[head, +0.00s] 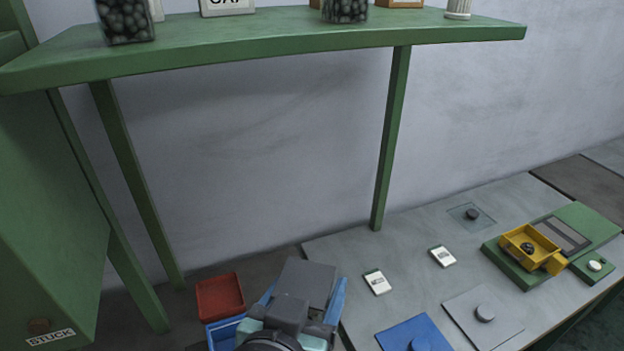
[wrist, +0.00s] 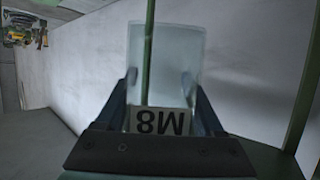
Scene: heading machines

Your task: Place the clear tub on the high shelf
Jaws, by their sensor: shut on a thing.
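The clear tub (wrist: 165,62) is between the two fingers of my gripper (wrist: 160,90) in the wrist view. It looks empty, and an M8 label, upside down in this view, shows at its near end. My gripper (head: 303,300) is low in the head view, below the shelf and to the left of the grey worktop. The tub cannot be made out there, hidden by my own arm end. The high shelf (head: 270,42) is a green board across the top of the head view, on green legs.
On the shelf stand two clear containers of dark balls (head: 125,22) (head: 345,8), a white sign (head: 227,5) and a small white column (head: 458,8). A red bin (head: 220,297) and a blue bin (head: 223,332) are left of my gripper. A green cabinet (head: 45,200) stands at left.

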